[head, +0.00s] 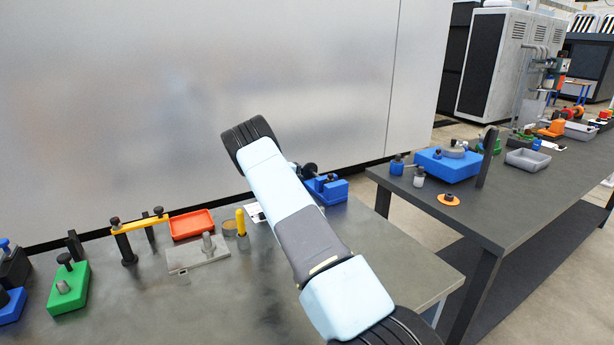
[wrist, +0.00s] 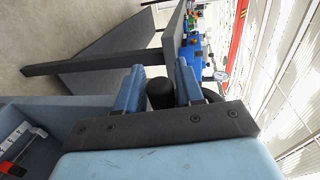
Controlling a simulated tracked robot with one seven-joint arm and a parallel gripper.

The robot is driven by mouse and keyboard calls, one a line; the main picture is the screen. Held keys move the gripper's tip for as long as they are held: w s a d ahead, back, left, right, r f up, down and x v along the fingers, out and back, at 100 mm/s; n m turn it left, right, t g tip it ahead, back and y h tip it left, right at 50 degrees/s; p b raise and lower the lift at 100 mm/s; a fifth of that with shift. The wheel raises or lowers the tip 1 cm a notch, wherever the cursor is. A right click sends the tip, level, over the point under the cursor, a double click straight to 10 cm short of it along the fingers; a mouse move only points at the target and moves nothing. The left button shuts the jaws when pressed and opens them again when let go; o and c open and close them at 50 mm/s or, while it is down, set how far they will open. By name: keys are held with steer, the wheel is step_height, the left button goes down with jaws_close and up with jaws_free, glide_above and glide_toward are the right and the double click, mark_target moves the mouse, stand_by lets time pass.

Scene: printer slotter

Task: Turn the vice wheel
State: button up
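A small blue vice (head: 328,188) sits near the back edge of the near bench, just right of my arm in the head view. Its black wheel (head: 309,170) shows at its left, partly behind my arm. My gripper is hidden behind the arm in the head view. In the wrist view, my gripper (wrist: 160,75) has its two blue fingers on either side of a black rounded knob (wrist: 160,93). The knob nearly fills the gap; I cannot tell whether both fingers press on it. A dark curved piece, perhaps the wheel (wrist: 212,95), shows behind the right finger.
An orange-red tray (head: 192,224), a yellow bridge clamp (head: 140,223), a grey plate (head: 197,254) and a green block (head: 69,288) stand left of my arm. A second bench to the right holds a larger blue fixture (head: 448,166). A grey wall panel (head: 130,110) rises behind the near bench.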

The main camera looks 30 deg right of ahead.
jaws_close()
steer(key=shift+f, duration=0.1)
steer(key=shift+h, duration=0.3)
steer(key=shift+d+h, duration=0.15)
steer(key=shift+h, duration=0.25)
steer(key=shift+o, duration=0.5)
jaws_free()
steer(key=shift+o, duration=0.8)
